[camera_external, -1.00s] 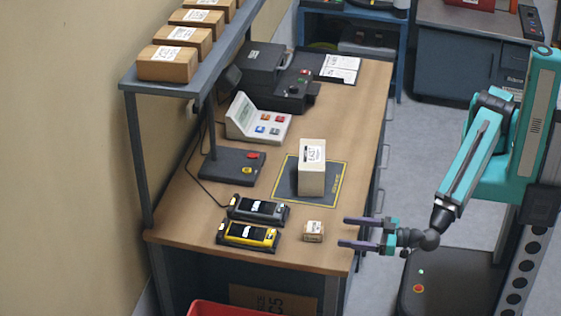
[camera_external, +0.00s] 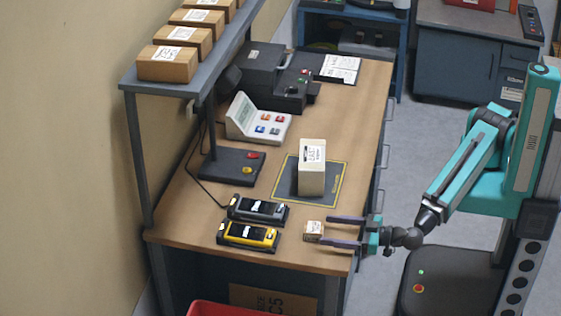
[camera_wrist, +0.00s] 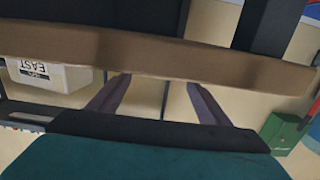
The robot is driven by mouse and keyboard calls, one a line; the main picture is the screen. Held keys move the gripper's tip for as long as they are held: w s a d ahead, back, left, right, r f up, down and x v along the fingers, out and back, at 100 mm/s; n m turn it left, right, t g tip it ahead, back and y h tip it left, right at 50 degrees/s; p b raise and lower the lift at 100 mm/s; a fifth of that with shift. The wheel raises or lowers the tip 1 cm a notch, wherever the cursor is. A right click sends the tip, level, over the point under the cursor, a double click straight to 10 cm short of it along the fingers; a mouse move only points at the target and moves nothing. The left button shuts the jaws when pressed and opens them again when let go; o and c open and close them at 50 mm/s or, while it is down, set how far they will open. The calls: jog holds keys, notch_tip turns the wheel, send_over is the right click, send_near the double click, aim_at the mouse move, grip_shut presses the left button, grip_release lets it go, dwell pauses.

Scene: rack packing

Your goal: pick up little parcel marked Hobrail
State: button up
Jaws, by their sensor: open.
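A little brown parcel (camera_external: 313,230) with a pale label sits near the front right edge of the wooden bench; its writing is too small to read. My gripper (camera_external: 325,231) is open and low over the bench edge. Its two dark fingers point left, with the tips at the near side of the parcel. I cannot tell whether they touch it. In the wrist view the open fingers of my gripper (camera_wrist: 155,90) show apart, and I cannot make out the little parcel between them.
A taller box marked EAST (camera_external: 312,170) stands on a dark mat (camera_external: 334,187) behind my gripper. A yellow handheld device (camera_external: 248,236) and a grey one (camera_external: 258,209) lie left of the parcel. The bench (camera_external: 205,240) is clear at its front left corner.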

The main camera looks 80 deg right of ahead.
aim_at(314, 227)
jog(key=shift+w+b, duration=0.5)
jog(key=shift+b, duration=0.05)
jog(key=shift+w, duration=0.1)
jog(key=shift+w+p, duration=1)
jog(key=shift+w, duration=0.4)
jog(key=shift+w+f+p, duration=0.2)
jog(key=shift+w+p, duration=0.2)
jog(key=shift+w, duration=0.7)
jog(key=shift+d, duration=0.1)
jog(key=c, duration=1.3)
